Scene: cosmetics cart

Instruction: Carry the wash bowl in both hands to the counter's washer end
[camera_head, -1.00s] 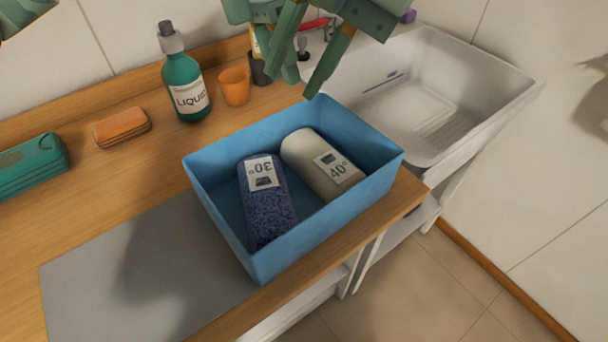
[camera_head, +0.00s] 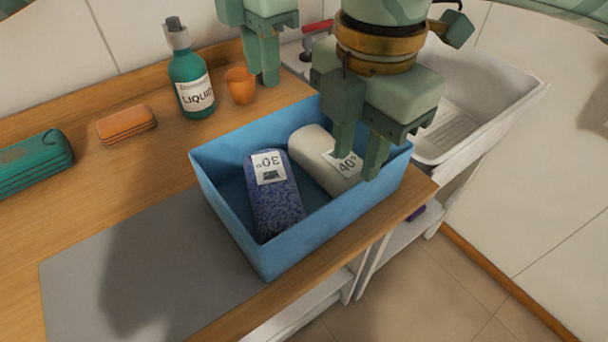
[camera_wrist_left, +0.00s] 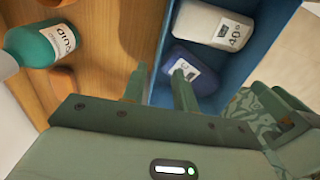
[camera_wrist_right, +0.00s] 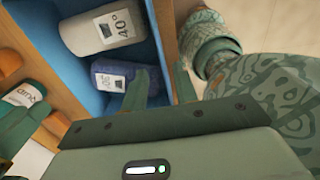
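The wash bowl is a blue rectangular tub (camera_head: 235,231) on the wooden counter (camera_head: 95,190). It holds a blue speckled item marked 30° (camera_head: 277,205) and a pale item marked 40° (camera_head: 313,150). My left gripper (camera_head: 266,76) is open and empty, above and behind the bowl's back side. In the left wrist view, the bowl's wall (camera_wrist_left: 165,65) runs between its fingers. My right gripper (camera_head: 360,160) is open over the bowl's right part and hides some of it. In the right wrist view, a bowl wall (camera_wrist_right: 164,40) shows between its fingers. I cannot tell whether either touches the wall.
A green liquid bottle (camera_head: 190,75), an orange cup (camera_head: 240,86), an orange bar (camera_head: 126,124) and a green case (camera_head: 35,163) stand along the back. A grey mat (camera_head: 150,270) lies bare at the front left. A white sink (camera_head: 500,90) is at the right.

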